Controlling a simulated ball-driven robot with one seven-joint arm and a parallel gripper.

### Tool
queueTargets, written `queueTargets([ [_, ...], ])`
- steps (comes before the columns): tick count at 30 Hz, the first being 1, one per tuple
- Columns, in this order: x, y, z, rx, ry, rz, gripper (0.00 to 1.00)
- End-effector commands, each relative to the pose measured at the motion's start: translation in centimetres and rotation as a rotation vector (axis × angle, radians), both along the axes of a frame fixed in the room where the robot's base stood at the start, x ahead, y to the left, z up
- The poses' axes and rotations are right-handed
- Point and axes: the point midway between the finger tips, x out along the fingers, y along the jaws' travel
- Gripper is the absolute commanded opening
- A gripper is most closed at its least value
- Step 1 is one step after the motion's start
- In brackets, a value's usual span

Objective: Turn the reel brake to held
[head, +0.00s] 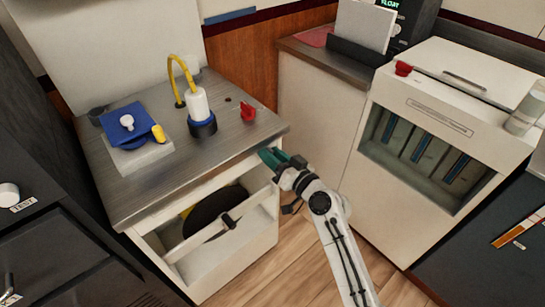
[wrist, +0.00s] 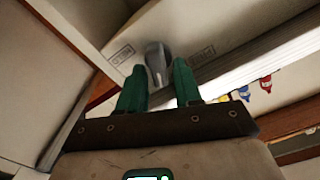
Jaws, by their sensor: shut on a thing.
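The reel brake appears as a grey knob (wrist: 156,62) on a pale panel in the wrist view, with small dark labels to its left and right.
A dark reel disc (head: 208,212) sits in the cabinet's open front behind a pale bar. A white machine (head: 440,120) stands right. Wooden floor is clear between.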

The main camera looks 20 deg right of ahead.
Motion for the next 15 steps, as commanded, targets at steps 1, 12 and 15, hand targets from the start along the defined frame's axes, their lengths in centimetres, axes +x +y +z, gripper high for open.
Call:
queueTargets([
  [1,-0.01,-0.05,-0.12,0.04,0.015,0.0,0.03],
  [12,0.07,-0.38,-0.26,0.376,0.123,-0.001,0.03],
  [15,0.1,-0.46,-0.35,0.465,0.153,-0.001,0.03],
])
